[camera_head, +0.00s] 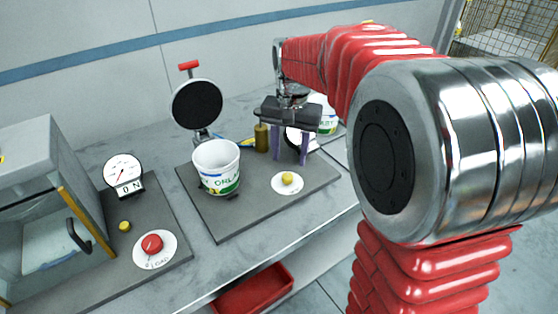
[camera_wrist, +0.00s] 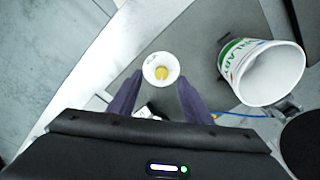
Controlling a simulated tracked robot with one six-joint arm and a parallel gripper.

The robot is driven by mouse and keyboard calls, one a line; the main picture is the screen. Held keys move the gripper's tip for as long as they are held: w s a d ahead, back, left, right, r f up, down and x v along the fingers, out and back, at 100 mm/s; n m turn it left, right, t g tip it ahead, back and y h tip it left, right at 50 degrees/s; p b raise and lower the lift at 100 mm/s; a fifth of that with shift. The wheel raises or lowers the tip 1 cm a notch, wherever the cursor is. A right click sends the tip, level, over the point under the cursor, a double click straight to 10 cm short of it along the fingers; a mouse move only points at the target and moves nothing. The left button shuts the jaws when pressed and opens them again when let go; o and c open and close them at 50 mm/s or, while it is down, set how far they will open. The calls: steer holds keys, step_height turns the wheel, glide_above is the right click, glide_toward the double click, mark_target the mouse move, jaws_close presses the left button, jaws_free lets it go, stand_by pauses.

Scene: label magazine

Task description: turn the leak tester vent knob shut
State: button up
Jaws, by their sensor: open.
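A small yellow knob (camera_head: 287,179) sits on a round white disc at the front of the middle dark plate; which knob is the vent knob cannot be read. In the wrist view the yellow knob (camera_wrist: 162,73) lies ahead of and between my fingertips. My gripper (camera_head: 290,160) is open with purple fingers, behind the knob in the head view and apart from it. In the wrist view my gripper (camera_wrist: 160,84) holds nothing. A white cup (camera_head: 217,167) with a printed label stands on the same plate, left of the knob; it also shows in the wrist view (camera_wrist: 268,75).
A black round lid (camera_head: 197,104) with a red handle stands raised behind the cup. A brass-coloured cylinder (camera_head: 262,137) stands near my fingers. At left are a gauge (camera_head: 123,170), a red knob (camera_head: 152,244) and a clear-sided cabinet (camera_head: 50,225). A red bin (camera_head: 253,289) sits below the bench.

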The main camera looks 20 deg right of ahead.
mark_target(287, 175)
steer(key=shift+w+d+r+m+g, duration=0.25)
steer(key=shift+w+r+m, duration=0.65)
steer(key=shift+m, duration=0.5)
steer(key=shift+w+d+r+m+g, duration=0.2)
steer(key=shift+w+r+m, duration=0.6)
steer(key=shift+m, duration=0.6)
steer(key=shift+s, duration=0.15)
step_height(287, 175, down, 14)
steer(key=shift+r, duration=0.25)
steer(key=shift+c, duration=0.3)
steer(key=c, duration=1)
